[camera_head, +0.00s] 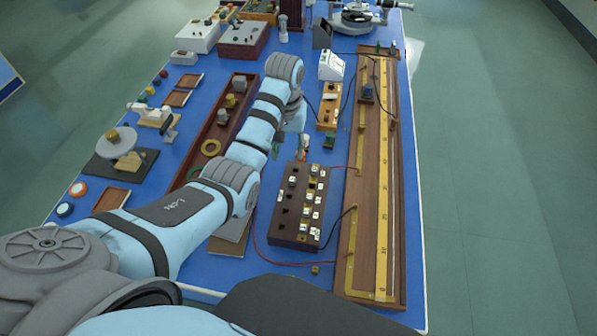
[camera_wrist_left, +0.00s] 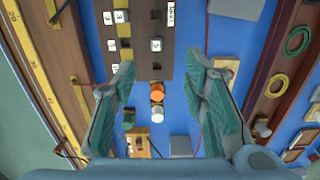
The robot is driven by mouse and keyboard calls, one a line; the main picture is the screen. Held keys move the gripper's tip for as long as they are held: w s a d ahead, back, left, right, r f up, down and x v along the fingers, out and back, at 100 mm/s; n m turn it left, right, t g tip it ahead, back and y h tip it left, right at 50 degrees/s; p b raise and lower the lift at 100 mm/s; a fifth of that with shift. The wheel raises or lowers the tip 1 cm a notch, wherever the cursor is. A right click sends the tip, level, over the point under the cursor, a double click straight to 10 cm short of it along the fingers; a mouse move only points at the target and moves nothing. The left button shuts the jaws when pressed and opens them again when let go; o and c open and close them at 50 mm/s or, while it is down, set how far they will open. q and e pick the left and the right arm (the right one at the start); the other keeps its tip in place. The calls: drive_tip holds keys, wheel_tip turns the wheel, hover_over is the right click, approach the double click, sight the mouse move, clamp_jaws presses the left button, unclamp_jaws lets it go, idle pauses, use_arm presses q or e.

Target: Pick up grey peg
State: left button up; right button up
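A small pale grey peg-like piece (camera_wrist_left: 157,112) shows in the left wrist view, beside an orange-topped piece (camera_wrist_left: 156,90). The orange piece also shows in the head view (camera_head: 304,141), just beyond the dark plug box (camera_head: 288,232). The plug box, with holes and number labels, also shows in the left wrist view (camera_wrist_left: 142,60). My left gripper (camera_wrist_left: 160,70) is open and empty above the bench, its fingers spread either side of these small pieces. In the head view my left gripper (camera_head: 297,128) is partly hidden by its wrist. My right gripper does not show.
A long wooden board with a yellow scale (camera_head: 384,180) lies right of the plug box. Red and black wires run near the box. A small wooden block (camera_head: 329,108) stands beyond.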

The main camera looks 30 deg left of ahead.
use_arm(q)
drive_tip(key=b, duration=0.4)
hover_over(292, 180)
drive_tip(key=s, duration=0.2)
wheel_tip(292, 180, down, 4)
drive_tip(key=f, duration=0.3)
drive_tip(key=shift+a+f, duration=0.2)
drive_tip(key=f, duration=0.2)
drive_tip(key=w+f+b, duration=0.1)
drive_tip(key=f, duration=0.1)
drive_tip(key=w+f, duration=0.1)
drive_tip(key=f, duration=0.1)
drive_tip(key=shift+w+d+f+b, duration=0.1)
drive_tip(key=shift+d+f+b, duration=0.15)
drive_tip(key=shift+b, duration=0.1)
drive_tip(key=shift+c, duration=0.6)
clamp_jaws()
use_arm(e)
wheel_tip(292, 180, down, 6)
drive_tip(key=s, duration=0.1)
